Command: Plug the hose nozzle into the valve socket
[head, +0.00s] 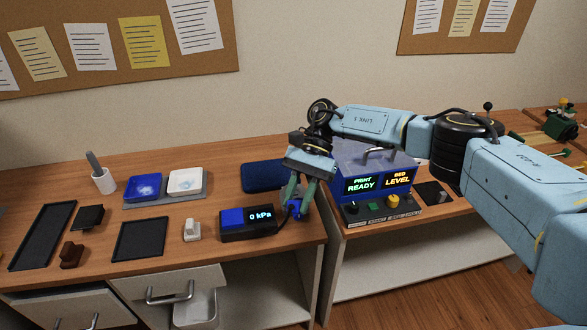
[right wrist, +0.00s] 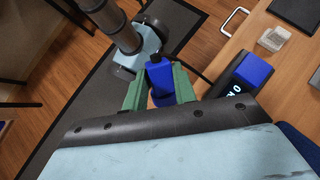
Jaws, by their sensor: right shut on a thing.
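The blue hose nozzle (head: 297,209) is between the green fingers of my right gripper (head: 299,193), which is shut on it. In the right wrist view the nozzle (right wrist: 160,80) sits upright in the picture between the two fingers (right wrist: 159,92). A black-and-blue box with a "0 kPa" display (head: 248,223), which looks like the valve unit, stands at the table's front edge just left of the nozzle. It also shows in the right wrist view (right wrist: 238,76), apart from the nozzle. Its socket opening cannot be made out. My left gripper is not in view.
A printer-like machine with lit displays (head: 378,183) stands right of the gripper. Black trays (head: 140,239), a white block (head: 192,229) and a tray of dishes (head: 165,197) are at left. The nozzle is near the table's front edge.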

